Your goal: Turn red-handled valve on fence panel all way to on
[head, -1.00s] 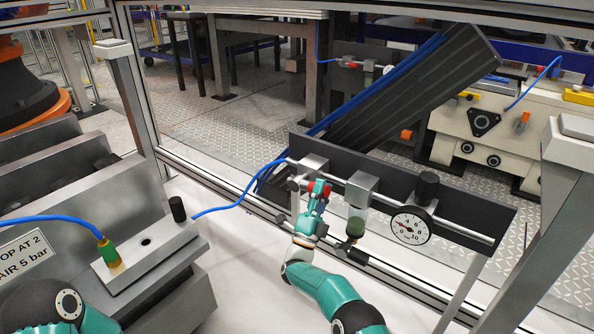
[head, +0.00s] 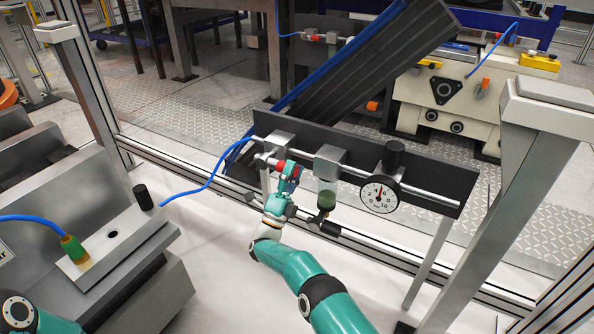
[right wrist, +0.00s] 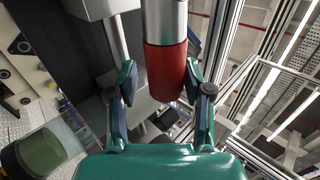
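The red valve handle (head: 287,168) is on the pipe at the left part of the dark fence panel (head: 440,196). My right gripper (head: 290,180) is at the handle from below. In the right wrist view the red sleeve (right wrist: 166,72) lies between the fingers (right wrist: 160,85), close to the right finger, with a gap on the left; contact is unclear. The pressure gauge (head: 380,195) stands right of the valve, its red needle pointing about straight up. My left arm shows only at the bottom left; its gripper is out of view.
A filter bowl (head: 326,200) hangs just right of my right gripper. A blue hose (head: 212,176) runs to the panel's left end. A grey post (head: 525,170) stands at the right. A metal block with a green-gold fitting (head: 74,250) is at the left.

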